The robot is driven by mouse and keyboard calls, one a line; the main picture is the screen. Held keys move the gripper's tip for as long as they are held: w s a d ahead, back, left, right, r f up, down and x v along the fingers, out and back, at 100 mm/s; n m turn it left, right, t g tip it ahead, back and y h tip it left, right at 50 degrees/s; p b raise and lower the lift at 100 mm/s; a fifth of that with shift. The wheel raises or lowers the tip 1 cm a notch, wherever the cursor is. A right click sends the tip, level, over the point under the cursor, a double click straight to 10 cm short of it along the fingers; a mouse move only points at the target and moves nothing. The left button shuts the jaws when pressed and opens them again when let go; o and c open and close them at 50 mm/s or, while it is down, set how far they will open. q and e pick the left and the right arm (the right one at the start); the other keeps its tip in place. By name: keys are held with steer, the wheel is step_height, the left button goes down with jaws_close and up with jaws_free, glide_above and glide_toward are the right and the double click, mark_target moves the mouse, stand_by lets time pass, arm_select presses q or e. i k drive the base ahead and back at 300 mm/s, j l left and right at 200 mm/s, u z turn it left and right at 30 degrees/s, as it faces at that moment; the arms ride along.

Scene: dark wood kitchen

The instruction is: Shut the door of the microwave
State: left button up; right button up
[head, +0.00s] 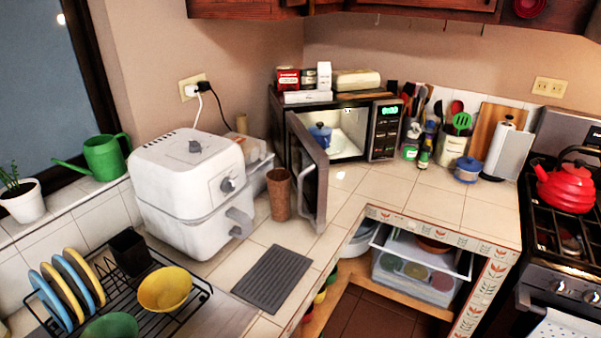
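The microwave (383,134) stands in the back corner of the counter with its front to the viewer. Its door (309,170) is hinged at the left and stands wide open, swung out over the counter. The lit inside is visible, and a small blue pot (320,135) sits in it. Green digits glow on the control panel at the right of the opening. Neither of my grippers shows in the head view.
A brown cup (279,194) stands close to the left of the door, beside a white air fryer (190,190). Boxes (303,77) lie on top of the microwave. The tiled counter (420,195) right of the door is clear in front of the microwave. A red kettle (567,186) is on the stove.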

mark_target(308, 163)
steer(key=i+l+u, duration=0.15)
steer(key=l, duration=0.65)
steer(key=l+u, duration=0.1)
steer(key=l, duration=0.7)
